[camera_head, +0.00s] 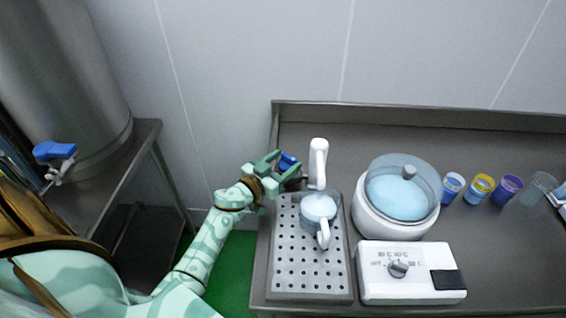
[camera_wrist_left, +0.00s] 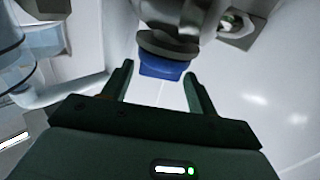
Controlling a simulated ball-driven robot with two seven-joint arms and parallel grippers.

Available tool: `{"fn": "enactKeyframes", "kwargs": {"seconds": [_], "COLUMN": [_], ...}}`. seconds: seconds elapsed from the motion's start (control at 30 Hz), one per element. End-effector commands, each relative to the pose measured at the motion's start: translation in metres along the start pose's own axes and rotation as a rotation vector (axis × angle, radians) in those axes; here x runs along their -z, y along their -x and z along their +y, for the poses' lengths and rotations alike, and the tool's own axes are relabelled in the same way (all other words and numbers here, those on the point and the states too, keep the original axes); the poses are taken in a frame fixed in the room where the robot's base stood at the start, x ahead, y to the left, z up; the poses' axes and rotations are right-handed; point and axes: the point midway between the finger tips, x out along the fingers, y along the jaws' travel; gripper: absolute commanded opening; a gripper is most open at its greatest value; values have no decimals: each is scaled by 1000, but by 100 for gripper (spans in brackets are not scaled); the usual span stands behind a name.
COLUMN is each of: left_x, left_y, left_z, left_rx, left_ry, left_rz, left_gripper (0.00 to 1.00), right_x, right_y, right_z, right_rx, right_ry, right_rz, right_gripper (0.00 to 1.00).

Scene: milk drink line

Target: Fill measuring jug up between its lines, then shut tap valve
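The measuring jug (camera_head: 319,222) stands upright on the perforated drip tray, under the white tap (camera_head: 318,165). Pale liquid shows in it; its lines and exact level are too small to read. The tap's blue valve handle (camera_head: 289,161) sits to the left of the tap body. My left gripper (camera_head: 279,167) is at this handle. In the left wrist view the blue handle (camera_wrist_left: 162,68) shows at the tips of the two spread fingers of the left gripper (camera_wrist_left: 159,74), with no clear grip on it.
The drip tray (camera_head: 283,280) lies on a steel counter. Right of it stand a white lidded pot (camera_head: 395,215), a control box (camera_head: 376,285) with a knob, and several small cups (camera_head: 480,190). A steel tank (camera_head: 60,80) with another blue tap (camera_head: 55,151) stands at left.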

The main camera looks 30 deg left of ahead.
Motion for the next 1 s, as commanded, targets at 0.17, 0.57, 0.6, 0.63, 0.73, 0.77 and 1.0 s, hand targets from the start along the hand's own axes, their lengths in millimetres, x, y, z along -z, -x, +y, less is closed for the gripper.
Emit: {"fn": "enactKeyframes", "kwargs": {"seconds": [0.17, 0.57, 0.6, 0.63, 0.73, 0.77, 1.0], "left_x": [0, 0, 0, 0, -1, -1, -6], "left_y": [0, 1, 1, 1, 0, 0, -2], "left_z": [0, -3, -4, -4, -7, -8, -14], "left_rx": [0, -79, -102, -121, -194, -219, -437], "left_ry": [0, -3, -3, -4, -5, -6, -6], "left_rz": [0, -3, -4, -4, -5, -5, -7], "left_gripper": [23, 24, 24, 24, 23, 23, 24], "right_x": [0, 0, 0, 0, 0, 0, -5], "right_y": [0, 2, 3, 3, 3, 2, -15], "right_z": [0, 0, 0, 0, 0, 0, -2], "right_rx": [0, 0, 0, 0, 0, 1, 4], "right_ry": [0, 0, 0, 0, 0, 0, 0], "right_rz": [0, 1, 1, 1, 1, 0, -9], "right_gripper": [36, 36, 36, 36, 36, 36, 36]}}
